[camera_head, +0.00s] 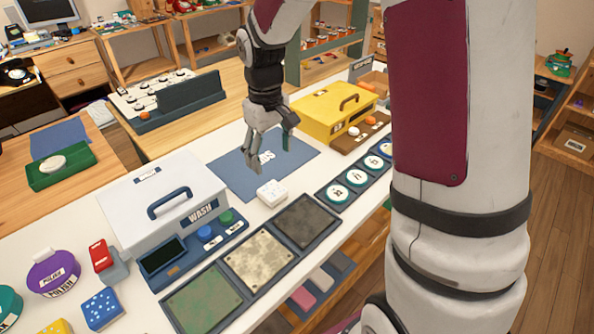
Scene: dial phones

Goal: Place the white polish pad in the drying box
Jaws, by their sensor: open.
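A small white block-like pad (271,191) with faint marks on top lies at the near edge of a blue mat (232,172), which bears partly hidden white lettering. I take it for the white polish pad. My gripper (271,153) points down above the mat, behind the pad in the picture, with its fingers apart and nothing between them. A yellow box (327,117) with a dark handle stands beyond it to the right; its lid looks closed. No label reading as drying box is legible, so I cannot tell which container that is.
A white box (130,208) marked WASH, with a blue handle and buttons, stands at left. Several framed panels (205,302) line the front edge. Blue (101,310) and yellow dotted blocks and a purple POLISH pot (53,273) are at lower left. Round dishes (358,178) sit at right.

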